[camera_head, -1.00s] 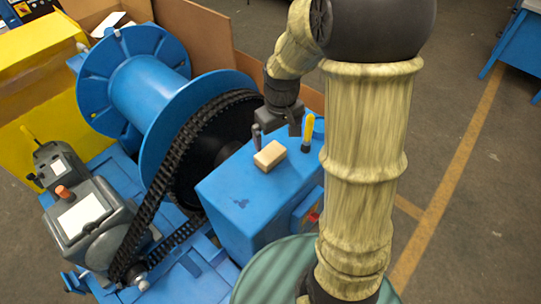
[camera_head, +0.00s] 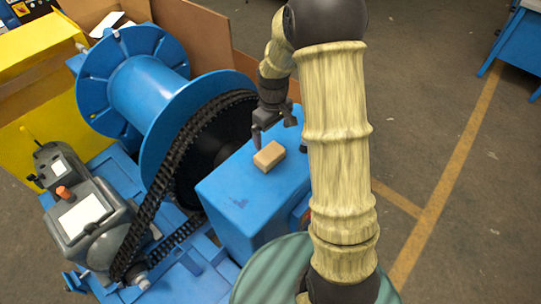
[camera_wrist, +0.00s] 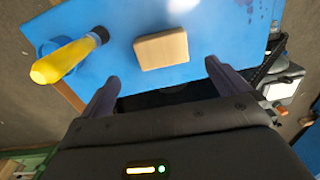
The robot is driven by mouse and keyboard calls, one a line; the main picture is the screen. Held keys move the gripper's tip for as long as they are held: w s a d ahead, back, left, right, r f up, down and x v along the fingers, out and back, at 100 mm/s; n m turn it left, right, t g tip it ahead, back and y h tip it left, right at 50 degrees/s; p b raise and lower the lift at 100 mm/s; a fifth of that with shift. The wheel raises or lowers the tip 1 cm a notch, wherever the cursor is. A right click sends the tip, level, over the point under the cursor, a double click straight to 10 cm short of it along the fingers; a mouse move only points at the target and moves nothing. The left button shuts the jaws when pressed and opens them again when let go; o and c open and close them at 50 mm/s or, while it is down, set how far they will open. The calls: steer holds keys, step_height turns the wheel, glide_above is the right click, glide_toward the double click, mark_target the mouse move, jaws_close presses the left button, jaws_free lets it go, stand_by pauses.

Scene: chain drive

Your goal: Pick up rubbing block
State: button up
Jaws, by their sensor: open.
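The rubbing block (camera_head: 269,156) is a small tan rectangular block lying flat on top of the blue box (camera_head: 235,205). In the wrist view the block (camera_wrist: 161,50) lies beyond my fingertips, roughly midway between them. My gripper (camera_wrist: 158,82) is open and empty, and its two dark fingers are spread wider than the block. In the head view my gripper (camera_head: 272,128) hangs just behind the block, apart from it.
A blue spool (camera_head: 150,85) with a black chain (camera_head: 165,175) stands left of the box. A grey motor (camera_head: 90,225) sits further left.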

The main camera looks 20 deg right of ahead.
mark_target(270, 153)
steer(key=f+p, duration=0.1)
steer(key=f, duration=0.6)
steer(key=shift+a+f, duration=0.15)
steer(key=shift+a, duration=0.05)
steer(key=shift+f, duration=0.1)
steer(key=shift+w+a+f+p, duration=0.15)
steer(key=shift+f+p, duration=0.15)
steer(key=shift+f, duration=0.55)
steer(key=shift+w+d+f+p, duration=0.1)
steer(key=shift+w+f+p, duration=0.15)
steer(key=shift+f, duration=0.65)
steer(key=shift+w+a+f+p, duration=0.1)
steer(key=shift+f+p, duration=0.2)
steer(key=shift+f, duration=0.55)
steer(key=c, duration=0.8)
steer(key=shift+o, duration=0.2)
steer(key=shift+r, duration=0.1)
